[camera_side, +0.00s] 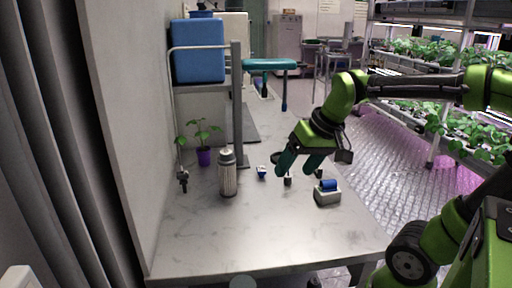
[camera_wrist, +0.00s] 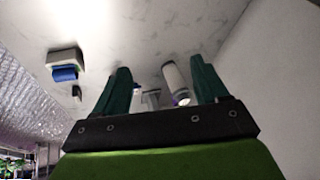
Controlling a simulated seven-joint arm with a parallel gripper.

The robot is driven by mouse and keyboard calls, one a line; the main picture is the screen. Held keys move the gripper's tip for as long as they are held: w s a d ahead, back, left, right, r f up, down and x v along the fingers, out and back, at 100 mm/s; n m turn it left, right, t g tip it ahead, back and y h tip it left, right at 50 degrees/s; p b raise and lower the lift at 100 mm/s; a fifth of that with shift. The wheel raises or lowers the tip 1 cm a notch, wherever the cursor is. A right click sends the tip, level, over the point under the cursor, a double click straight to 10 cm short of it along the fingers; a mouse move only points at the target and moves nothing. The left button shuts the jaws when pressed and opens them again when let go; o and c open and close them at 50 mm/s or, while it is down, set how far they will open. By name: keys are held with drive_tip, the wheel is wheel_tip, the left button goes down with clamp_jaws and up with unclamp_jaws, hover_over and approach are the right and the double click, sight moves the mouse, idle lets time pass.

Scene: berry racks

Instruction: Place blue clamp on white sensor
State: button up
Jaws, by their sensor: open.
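A blue, rounded piece (camera_side: 329,185), which looks like the blue clamp, sits on top of a small white-grey box (camera_side: 328,198), likely the white sensor, near the bench's right edge. In the wrist view the blue piece (camera_wrist: 65,74) and the box (camera_wrist: 66,57) are at the upper left, outside the fingers. My gripper (camera_side: 297,169) is open, with dark teal fingers pointing down over the bench, behind and left of the box. It holds nothing visible. A smaller blue-and-white item (camera_side: 261,172) lies left of the fingers; I cannot tell what it is.
A ribbed grey bottle (camera_side: 228,174) and a plant in a purple pot (camera_side: 204,157) stand left. A metal post (camera_side: 238,110) and a shelf with a blue container (camera_side: 198,50) rise behind. Small dark pieces (camera_side: 287,181) lie near the fingers. The front bench (camera_side: 260,240) is clear.

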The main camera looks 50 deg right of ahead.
drive_tip(key=s+a+f+n+t+y, duration=0.1)
drive_tip(key=s+a+t, duration=0.1)
drive_tip(key=a, duration=0.5)
drive_tip(key=shift+s+a, duration=0.15)
drive_tip(key=shift+s, duration=0.55)
